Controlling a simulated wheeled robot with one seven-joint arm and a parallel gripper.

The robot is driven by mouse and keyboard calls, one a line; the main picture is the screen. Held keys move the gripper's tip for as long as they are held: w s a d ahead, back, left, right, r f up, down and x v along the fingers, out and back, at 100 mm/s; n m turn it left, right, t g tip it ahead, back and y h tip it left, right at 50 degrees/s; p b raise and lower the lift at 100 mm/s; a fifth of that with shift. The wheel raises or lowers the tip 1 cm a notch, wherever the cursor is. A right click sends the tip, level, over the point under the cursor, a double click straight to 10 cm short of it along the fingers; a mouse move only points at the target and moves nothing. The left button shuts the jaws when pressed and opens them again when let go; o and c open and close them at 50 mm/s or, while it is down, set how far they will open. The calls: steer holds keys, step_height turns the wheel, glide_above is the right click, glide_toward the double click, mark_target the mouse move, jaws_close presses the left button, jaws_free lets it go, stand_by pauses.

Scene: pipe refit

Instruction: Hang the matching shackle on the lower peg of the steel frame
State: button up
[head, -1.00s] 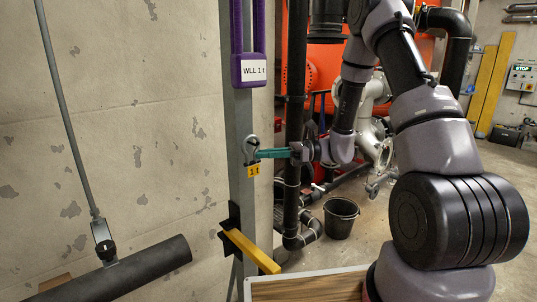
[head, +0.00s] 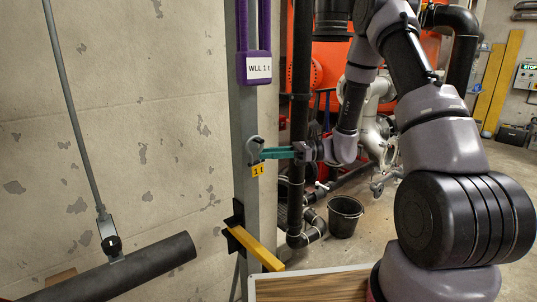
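A grey shackle (head: 255,149) with a yellow "1 t" tag (head: 257,169) below it is at the tips of my gripper (head: 276,153), whose teal fingers look shut on it from the right. The shackle appears in front of the upright of the steel frame (head: 246,115); I cannot tell whether it touches it. A purple sling (head: 259,68) labelled "WLL 1 t" hangs higher on the upright. A yellow bar (head: 255,249) sticks out from a black bracket (head: 235,225) lower on the upright. No peg is clearly visible behind the shackle.
A dark pipe (head: 130,266) hangs from a grey rod at lower left. A wooden-topped table (head: 310,286) stands at the bottom. Black pipework (head: 299,120) and a bucket (head: 343,215) are behind my gripper. The wall at left is bare.

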stand_by(0.3)
steer(key=d, duration=1.1)
steer(key=s+d+r+n+t+h, duration=0.2)
steer(key=s+r+n+h, duration=0.2)
steer(key=s+r+h, duration=0.1)
steer(key=s+d+r+n+t+h, duration=0.2)
steer(key=s+r+n+t+h, duration=0.1)
steer(key=s+r+n+h, duration=0.2)
steer(key=s+d+r+n+t+h, duration=0.2)
steer(key=s+r+h, duration=0.4)
steer(key=r, duration=0.5)
steer(key=shift+s+d+r+n+t, duration=0.1)
steer(key=shift+s+d+n+t, duration=0.15)
steer(key=shift+s+n, duration=0.45)
steer(key=shift+s+d+r+n+t, duration=0.1)
steer(key=shift+s+n+t, duration=0.25)
steer(key=shift+s+n, duration=0.3)
steer(key=shift+w+a, duration=0.1)
